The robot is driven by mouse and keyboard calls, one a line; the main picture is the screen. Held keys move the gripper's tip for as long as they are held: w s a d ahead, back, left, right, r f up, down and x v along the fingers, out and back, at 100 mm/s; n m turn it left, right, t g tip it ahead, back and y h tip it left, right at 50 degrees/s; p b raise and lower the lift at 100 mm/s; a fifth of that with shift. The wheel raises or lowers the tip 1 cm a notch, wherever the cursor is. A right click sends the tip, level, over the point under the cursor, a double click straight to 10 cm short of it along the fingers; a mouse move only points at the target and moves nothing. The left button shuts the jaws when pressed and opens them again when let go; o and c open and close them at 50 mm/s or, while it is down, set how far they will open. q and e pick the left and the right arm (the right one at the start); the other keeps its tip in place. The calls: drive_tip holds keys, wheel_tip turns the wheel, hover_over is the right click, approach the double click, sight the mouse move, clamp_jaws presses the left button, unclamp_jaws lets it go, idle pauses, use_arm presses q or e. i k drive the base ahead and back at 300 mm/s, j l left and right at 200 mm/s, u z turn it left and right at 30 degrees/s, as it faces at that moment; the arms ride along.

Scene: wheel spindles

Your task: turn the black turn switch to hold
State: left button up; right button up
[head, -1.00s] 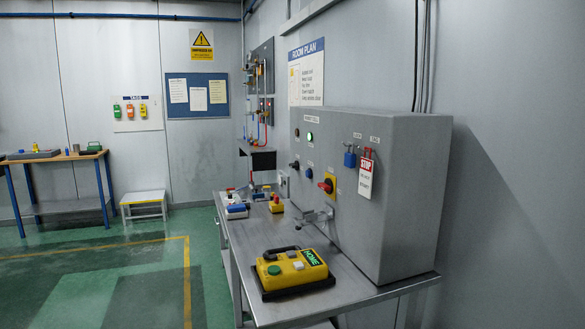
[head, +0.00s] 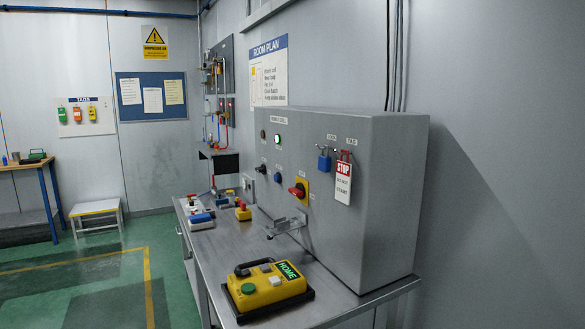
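A small black turn switch (head: 261,169) sits low on the left part of the front of the grey control box (head: 335,215). Its pointer and the lettering around it are too small to read, so I cannot tell its position. A small blue button (head: 277,177) is just to its right. A red turn handle on a yellow plate (head: 299,190) is further right. Neither of my grippers shows in the head view.
A steel bench (head: 225,268) carries the box, a yellow pendant (head: 268,286) on a black base, a grey metal bracket (head: 287,226) and a red-topped yellow button box (head: 243,211). A blue padlock (head: 323,162) and a STOP tag (head: 343,182) hang on the box. Green floor lies left.

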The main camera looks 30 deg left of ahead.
sight(262, 169)
drive_tip(key=i+j+z, duration=0.25)
drive_tip(key=j, duration=0.95)
drive_tip(key=j+z, duration=0.3)
drive_tip(key=j, duration=0.9)
